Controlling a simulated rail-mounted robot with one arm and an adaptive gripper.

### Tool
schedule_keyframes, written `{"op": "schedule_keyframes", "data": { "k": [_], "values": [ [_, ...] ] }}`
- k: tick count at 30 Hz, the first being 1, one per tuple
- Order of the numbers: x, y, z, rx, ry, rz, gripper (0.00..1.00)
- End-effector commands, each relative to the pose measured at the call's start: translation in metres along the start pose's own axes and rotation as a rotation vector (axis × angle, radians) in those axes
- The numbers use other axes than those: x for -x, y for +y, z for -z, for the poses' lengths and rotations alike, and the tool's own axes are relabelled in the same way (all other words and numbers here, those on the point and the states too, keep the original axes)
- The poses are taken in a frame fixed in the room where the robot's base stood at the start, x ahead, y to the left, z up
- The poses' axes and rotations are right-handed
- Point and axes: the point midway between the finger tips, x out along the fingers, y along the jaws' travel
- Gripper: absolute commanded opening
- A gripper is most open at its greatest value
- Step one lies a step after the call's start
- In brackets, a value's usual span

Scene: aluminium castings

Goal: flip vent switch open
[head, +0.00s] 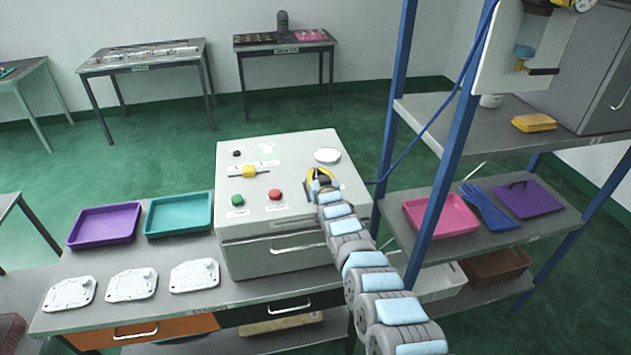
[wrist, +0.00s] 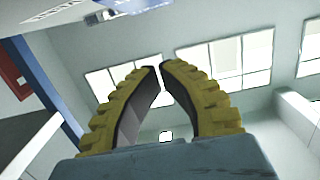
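A light grey control box (head: 300,150) stands on the bench in the head view. Its sloped top carries a yellow lever-like part (head: 249,171), a small black knob (head: 237,154), a green button (head: 237,200), a red button (head: 275,194) and a white round part (head: 327,156). The labels are too small to read, so I cannot tell which is the vent switch. My gripper (head: 318,178) is over the right part of the top, right of the red button. In the wrist view its yellow fingers (wrist: 157,68) nearly meet at the tips, with nothing between them.
Left of the box are a purple tray (head: 104,224), a teal tray (head: 179,214) and three white castings (head: 132,285). On the right is a blue-posted shelf rack (head: 391,105) with a pink tray (head: 441,215). A blue cable hangs beside the box.

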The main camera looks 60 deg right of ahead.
Motion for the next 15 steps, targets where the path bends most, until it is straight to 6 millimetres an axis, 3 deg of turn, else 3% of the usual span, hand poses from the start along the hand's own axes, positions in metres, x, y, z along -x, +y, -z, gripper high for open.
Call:
{"op": "schedule_keyframes", "data": {
  "k": [10, 15],
  "values": [
    [-0.017, -0.001, 0.002, -0.004, 0.006, -0.002, 0.0],
    [-0.02, 0.0, -0.018, -0.005, 0.002, -0.003, 0.0]
  ]
}}
